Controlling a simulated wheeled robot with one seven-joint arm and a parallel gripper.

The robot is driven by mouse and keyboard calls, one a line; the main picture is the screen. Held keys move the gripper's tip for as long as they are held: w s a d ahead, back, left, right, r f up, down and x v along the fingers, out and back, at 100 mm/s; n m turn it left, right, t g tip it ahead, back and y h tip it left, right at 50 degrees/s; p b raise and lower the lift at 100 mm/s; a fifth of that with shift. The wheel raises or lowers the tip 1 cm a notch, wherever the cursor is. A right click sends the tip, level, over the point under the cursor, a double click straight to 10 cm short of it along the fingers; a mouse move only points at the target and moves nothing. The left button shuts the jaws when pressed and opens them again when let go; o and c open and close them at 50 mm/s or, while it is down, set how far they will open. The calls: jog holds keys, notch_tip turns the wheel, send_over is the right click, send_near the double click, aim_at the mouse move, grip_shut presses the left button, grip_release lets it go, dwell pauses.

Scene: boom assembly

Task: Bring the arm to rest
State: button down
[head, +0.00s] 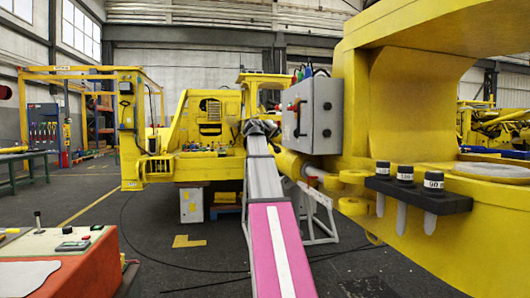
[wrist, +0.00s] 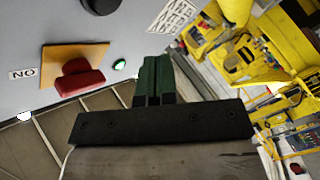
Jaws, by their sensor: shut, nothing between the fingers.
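My gripper (wrist: 154,84) shows in the wrist view with its two green fingers together and nothing between them. It is in front of a grey control box (wrist: 50,28), and I cannot tell the exact gap. A red switch (wrist: 80,80) on an orange plate is left of the fingers in that view. A lit green lamp (wrist: 119,64) sits between switch and fingers. In the head view my pink and grey arm (head: 268,225) reaches straight forward, its far end just left of the control box (head: 312,115). The fingers cannot be made out there.
A big yellow boom (head: 435,80) fills the right side, with a black holder (head: 418,193) of several labelled pins. A red-orange console (head: 60,262) stands front left. Yellow machinery (head: 205,120) is behind my arm's far end. The floor (head: 160,225) left of my arm is mostly open, with cables.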

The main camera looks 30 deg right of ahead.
jog(key=shift+f, duration=0.15)
jog(key=s+a+f+g+y, duration=0.1)
jog(key=a+f+y, duration=0.3)
jog(key=f, duration=1)
jog(key=a+f+n+g+y, duration=0.1)
jog(key=a+f, duration=0.6)
jog(key=f, duration=0.6)
jog(key=s+a+f+g+y, duration=0.1)
jog(key=a+f+y, duration=0.3)
jog(key=f, duration=1)
jog(key=s+a+f+g+y, duration=0.2)
jog(key=s+a+f+g, duration=0.1)
jog(key=s+a+f, duration=0.8)
jog(key=s+a+f+g+y, duration=0.3)
jog(key=s+a+f, duration=0.8)
jog(key=f, duration=0.8)
jog(key=shift+s+f+n+y, duration=0.3)
jog(key=shift+s+n, duration=0.1)
jog(key=shift+s, duration=0.75)
jog(key=shift+a, duration=0.1)
